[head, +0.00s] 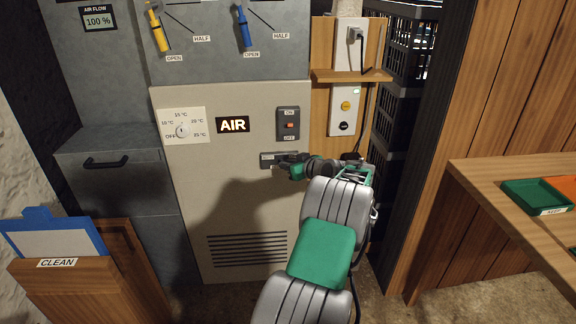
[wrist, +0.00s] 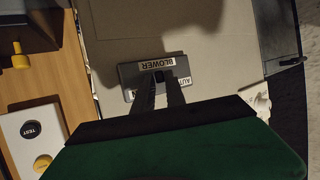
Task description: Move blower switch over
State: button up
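The blower switch (wrist: 128,74) is a small grey plate on the cream panel, with a BLOWER label along one edge. An AUTO label is at its right end in the wrist view, and another label at its left end is mostly covered. A small dark knob (wrist: 159,76) sits near the plate's middle. My gripper (wrist: 160,83) has its two dark fingertips at the knob, with a gap between the fingers; whether they press on it is unclear. In the head view, my gripper (head: 283,161) is at the plate (head: 265,160) and covers its right part.
A wooden board with a yellow button (head: 346,106) is to the right, beside black crates (head: 396,115). A vent grille (head: 247,249) is below.

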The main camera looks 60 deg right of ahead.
jog(key=shift+o, duration=0.3)
jog(key=v, duration=0.7)
jog(key=shift+s+p, duration=0.35)
jog(key=shift+p, duration=0.1)
jog(key=shift+a+r, duration=0.1)
jog(key=shift+a, duration=0.05)
